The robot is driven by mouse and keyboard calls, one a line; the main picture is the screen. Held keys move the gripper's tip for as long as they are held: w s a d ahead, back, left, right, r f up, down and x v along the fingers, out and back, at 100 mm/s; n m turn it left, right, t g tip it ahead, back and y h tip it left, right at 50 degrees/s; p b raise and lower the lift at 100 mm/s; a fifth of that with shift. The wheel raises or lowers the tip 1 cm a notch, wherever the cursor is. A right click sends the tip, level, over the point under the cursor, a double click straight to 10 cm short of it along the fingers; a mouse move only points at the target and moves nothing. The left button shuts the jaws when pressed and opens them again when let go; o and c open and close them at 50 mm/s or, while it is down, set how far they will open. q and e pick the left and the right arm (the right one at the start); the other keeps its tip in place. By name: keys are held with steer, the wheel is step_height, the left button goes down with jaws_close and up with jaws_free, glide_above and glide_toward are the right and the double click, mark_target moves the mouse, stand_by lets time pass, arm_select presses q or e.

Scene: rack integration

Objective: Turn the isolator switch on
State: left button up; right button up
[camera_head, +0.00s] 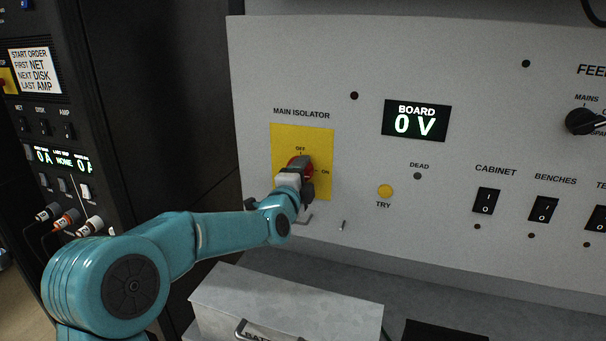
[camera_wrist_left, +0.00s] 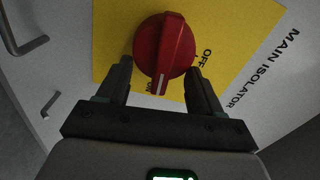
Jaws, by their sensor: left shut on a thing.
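The isolator switch (camera_head: 294,161) is a red rotary knob on a yellow plate (camera_head: 320,141) under the "MAIN ISOLATOR" label. OFF is marked above it and ON to its right. My left gripper (camera_head: 304,174) is at the knob and hides much of it in the head view. In the left wrist view the red knob (camera_wrist_left: 165,48) sits between the tips of my left gripper (camera_wrist_left: 160,75), which is shut on it. The white pointer line on the knob points toward the ON mark and away from OFF. My right gripper is not in view.
The board display (camera_head: 416,121) reads 0 V. Rocker switches (camera_head: 486,201) line the panel's right. A grey metal box (camera_head: 285,306) stands below; a black rack (camera_head: 60,130) stands left.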

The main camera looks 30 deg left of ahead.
arm_select(q)
steer(key=shift+f+m, duration=0.15)
steer(key=shift+m, duration=0.45)
steer(key=shift+d+f, duration=0.1)
steer(key=o, duration=1)
steer(key=shift+o, duration=0.2)
steer(key=shift+s, duration=0.1)
steer(key=b+v, duration=0.4)
steer(key=v, duration=1.2)
steer(key=shift+s, duration=0.15)
